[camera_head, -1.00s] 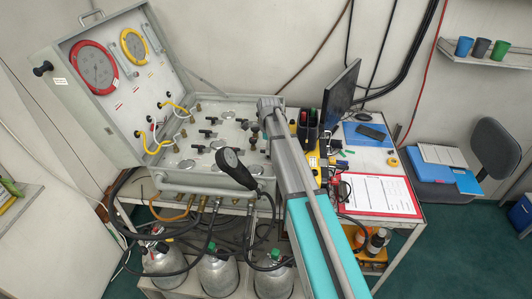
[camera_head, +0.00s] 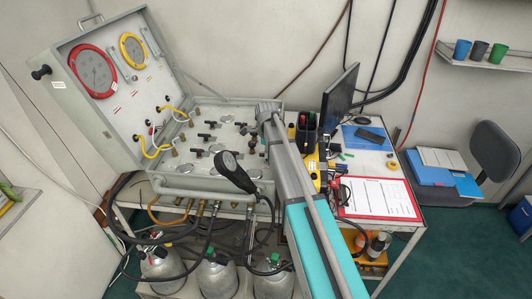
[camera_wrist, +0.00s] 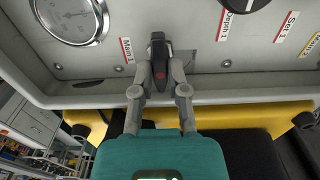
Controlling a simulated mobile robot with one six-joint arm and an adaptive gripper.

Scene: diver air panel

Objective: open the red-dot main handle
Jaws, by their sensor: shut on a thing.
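The main handle (camera_wrist: 158,46) is a black lever with a red dot, beside a "Main 1" label in the wrist view. It stands on the grey air panel (camera_wrist: 98,66), close to the panel's front edge. My gripper (camera_wrist: 160,78) is shut on the handle, with one finger on each side near the red dot. In the head view my gripper (camera_head: 268,108) is over the right part of the panel. The handle is hidden there behind my arm.
A round gauge (camera_wrist: 70,16) lies left of the handle and a black knob (camera_wrist: 245,2) lies to the upper right. A black handheld piece on a hose (camera_head: 232,170) sticks up at the panel's front. A monitor (camera_head: 338,98) stands to the right.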

